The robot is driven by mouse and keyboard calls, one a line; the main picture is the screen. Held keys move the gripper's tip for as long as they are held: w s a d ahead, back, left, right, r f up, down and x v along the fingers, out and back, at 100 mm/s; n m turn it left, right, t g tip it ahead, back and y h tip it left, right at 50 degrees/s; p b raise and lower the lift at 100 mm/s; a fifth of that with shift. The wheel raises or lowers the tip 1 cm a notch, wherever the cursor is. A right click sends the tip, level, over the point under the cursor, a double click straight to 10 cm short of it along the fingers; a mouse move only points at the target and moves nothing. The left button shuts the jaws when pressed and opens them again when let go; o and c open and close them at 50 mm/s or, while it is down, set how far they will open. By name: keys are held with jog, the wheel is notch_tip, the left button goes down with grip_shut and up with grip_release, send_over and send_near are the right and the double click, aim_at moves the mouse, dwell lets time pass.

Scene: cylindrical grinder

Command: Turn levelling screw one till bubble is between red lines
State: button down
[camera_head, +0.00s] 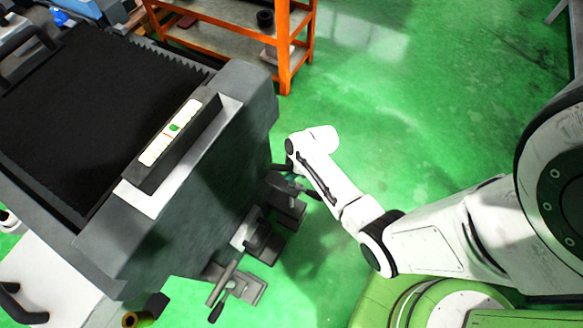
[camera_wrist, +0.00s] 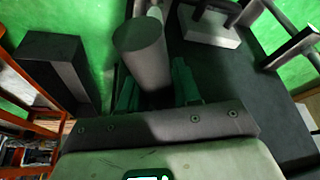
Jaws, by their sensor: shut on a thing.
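The level (camera_head: 170,133) lies on top of the grey machine's end. Its pale vial holds a green bubble (camera_head: 176,127) a little above the middle; faint red shows at the bubble's lower left, but the two red lines are too small to separate. My gripper (camera_wrist: 156,90) is shut on a levelling screw (camera_wrist: 141,45), whose grey cylindrical part stands between the dark green fingers. In the head view this is the farthest levelling screw (camera_head: 287,185) along the machine's end, partly hidden by my wrist. No number shows on it.
Two more levelling screws with bar handles, a middle one (camera_head: 258,240) and a near one (camera_head: 235,284), stick out from the machine's foot. The machine body (camera_head: 200,190) is close left of my arm. An orange shelf (camera_head: 285,60) stands behind; green floor (camera_head: 430,110) is clear at right.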

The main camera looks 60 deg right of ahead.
jog(key=m+h, duration=0.1)
jog(key=m, duration=0.2)
jog(key=shift+d+p, duration=0.1)
jog(key=shift+p, duration=0.25)
jog(key=c, duration=0.8)
grip_release()
jog(key=shift+r, duration=0.1)
jog(key=p+v, duration=0.1)
jog(key=v, duration=0.9)
jog(key=shift+s+r+p, duration=0.25)
jog(key=shift+p, duration=0.05)
jog(key=shift+c, duration=0.4)
